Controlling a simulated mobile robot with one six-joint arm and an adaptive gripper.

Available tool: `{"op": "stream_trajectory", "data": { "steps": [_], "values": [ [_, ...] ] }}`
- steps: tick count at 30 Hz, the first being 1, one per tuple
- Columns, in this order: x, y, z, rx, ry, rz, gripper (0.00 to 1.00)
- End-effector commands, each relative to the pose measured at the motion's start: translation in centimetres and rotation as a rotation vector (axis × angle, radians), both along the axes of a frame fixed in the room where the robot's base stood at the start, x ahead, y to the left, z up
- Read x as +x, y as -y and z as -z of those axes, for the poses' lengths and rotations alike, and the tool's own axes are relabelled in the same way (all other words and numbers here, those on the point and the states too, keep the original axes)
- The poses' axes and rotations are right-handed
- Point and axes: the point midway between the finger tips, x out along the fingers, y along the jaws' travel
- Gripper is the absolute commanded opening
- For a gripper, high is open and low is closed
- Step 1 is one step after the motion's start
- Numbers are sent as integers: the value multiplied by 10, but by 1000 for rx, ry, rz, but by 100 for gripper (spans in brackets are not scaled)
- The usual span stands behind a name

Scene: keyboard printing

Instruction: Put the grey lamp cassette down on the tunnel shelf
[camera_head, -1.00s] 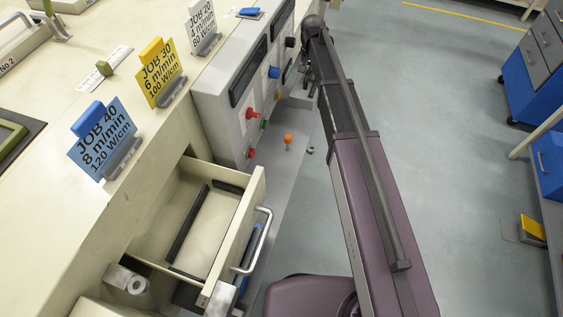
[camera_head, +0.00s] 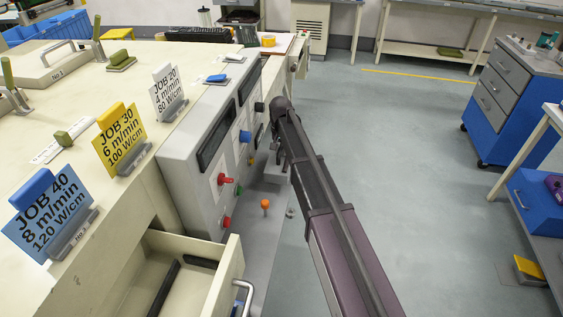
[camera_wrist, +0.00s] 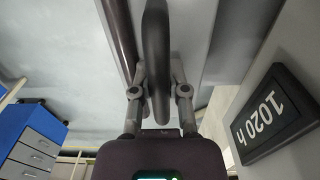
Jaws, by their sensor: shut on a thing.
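In the wrist view my gripper (camera_wrist: 158,92) is shut, with a finger on each side of a dark grey, rounded bar (camera_wrist: 155,45). I take this bar to be part of the grey lamp cassette; I cannot make out the rest of it. I cannot pick out the tunnel shelf in either view.
A grey control panel (camera_head: 208,185) with knobs stands left of my arm. A dark "1020 h" display (camera_wrist: 268,115) is close on the right in the wrist view. An open drawer (camera_head: 232,275) juts out at lower left. A blue cabinet (camera_head: 512,100) stands right; the floor between is clear.

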Motion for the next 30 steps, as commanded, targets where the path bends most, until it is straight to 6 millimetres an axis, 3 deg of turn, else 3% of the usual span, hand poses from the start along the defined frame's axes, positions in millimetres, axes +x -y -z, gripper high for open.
{"op": "stream_trajectory", "data": {
  "steps": [14, 30],
  "values": [
    [0, 0, 2, 0, 0, 0, 0],
    [0, -1, 36, 0, 0, -1, 0]
  ]
}}
